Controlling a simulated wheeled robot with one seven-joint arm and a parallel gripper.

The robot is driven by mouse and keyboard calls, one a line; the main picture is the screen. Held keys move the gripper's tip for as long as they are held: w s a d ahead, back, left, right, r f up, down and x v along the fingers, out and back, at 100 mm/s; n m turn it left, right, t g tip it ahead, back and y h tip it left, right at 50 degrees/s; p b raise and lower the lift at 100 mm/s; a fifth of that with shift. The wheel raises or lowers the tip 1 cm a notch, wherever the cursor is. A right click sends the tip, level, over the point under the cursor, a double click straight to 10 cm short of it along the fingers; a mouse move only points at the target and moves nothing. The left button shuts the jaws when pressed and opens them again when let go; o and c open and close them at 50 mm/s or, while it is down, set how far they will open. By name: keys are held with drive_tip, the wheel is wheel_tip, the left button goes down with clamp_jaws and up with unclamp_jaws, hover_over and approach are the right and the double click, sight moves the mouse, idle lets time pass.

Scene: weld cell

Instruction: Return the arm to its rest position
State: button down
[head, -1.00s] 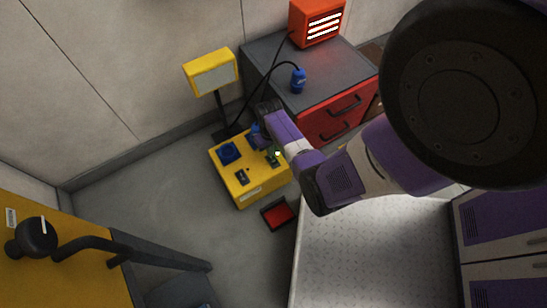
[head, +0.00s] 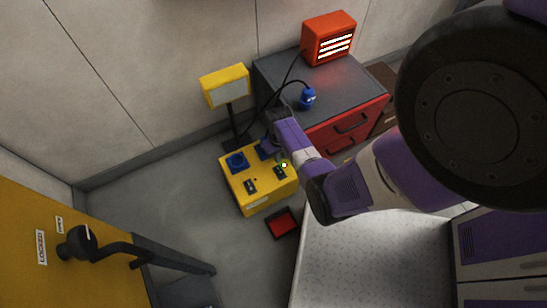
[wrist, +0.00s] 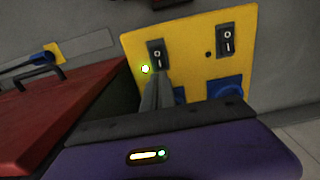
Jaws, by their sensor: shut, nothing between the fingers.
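My arm reaches from the right side of the head view over the yellow box. My gripper (head: 274,116) is at its far end, above the back edge of the box and beside the red cabinet. In the wrist view the fingers (wrist: 157,92) are together with nothing between them, in front of the yellow panel. The lamp also shows in the wrist view (wrist: 145,69), left of the fingers. Whether the fingers touch the panel cannot be told.
The red cabinet (head: 337,134) carries an orange heater (head: 330,38) and a blue plug (head: 307,98) on a black cable. A yellow-framed screen (head: 226,86) stands behind the box. A lever (head: 100,246) juts from the yellow cabinet at left.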

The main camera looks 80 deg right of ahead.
drive_tip(key=shift+d, duration=0.1)
drive_tip(key=w+d+r+t+h, duration=0.2)
drive_tip(key=w+d+r+h, duration=0.25)
drive_tip(key=d, duration=0.25)
drive_tip(key=w+a+r+n+t+h, duration=0.1)
drive_tip(key=w+a+r+t+h, duration=0.1)
drive_tip(key=r, duration=0.3)
drive_tip(key=w+a+r+n+t+h, duration=0.1)
drive_tip(key=w+a+r+t, duration=0.1)
drive_tip(key=r+t, duration=0.15)
drive_tip(key=a+r+n+t, duration=0.2)
drive_tip(key=a+r+t, duration=0.2)
drive_tip(key=a+r, duration=0.85)
drive_tip(key=s+a+r+n+t+y, duration=0.2)
drive_tip(key=s+a+r, duration=0.2)
drive_tip(key=a+r, duration=0.45)
drive_tip(key=s+a+r+n+t+y, duration=0.25)
drive_tip(key=s+a+r, duration=0.25)
drive_tip(key=a+r, duration=0.4)
drive_tip(key=s+a+f+n+g+y, duration=0.1)
drive_tip(key=s+a+y, duration=0.2)
drive_tip(key=s+a, duration=0.2)
wheel_tip(320, 180, up, 17)
drive_tip(key=p, duration=1.7)
drive_tip(key=shift+f, duration=0.15)
drive_tip(key=shift+a+n, duration=0.1)
drive_tip(key=shift+n, duration=0.15)
